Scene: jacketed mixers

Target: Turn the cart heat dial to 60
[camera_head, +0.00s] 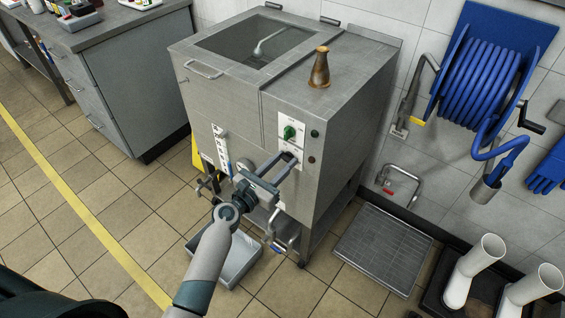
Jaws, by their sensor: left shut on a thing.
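The grey steel jacketed mixer cart (333,150) stands against the tiled wall. Its front carries a white control panel (291,120) with a green knob (289,132). My left gripper (289,158) reaches the front just below the green knob, with its fingers shut on the heat dial. The fingers cover the dial, so its pointer and scale marks cannot be read. My right gripper is not in view.
A brown-stained cone-shaped vessel (319,68) stands on the cart top. A grey tray (238,262) lies below the cart. A blue hose reel (497,65) hangs on the wall, with a floor grate (383,250) and white boots (474,268) at right. Tiled floor at left is clear.

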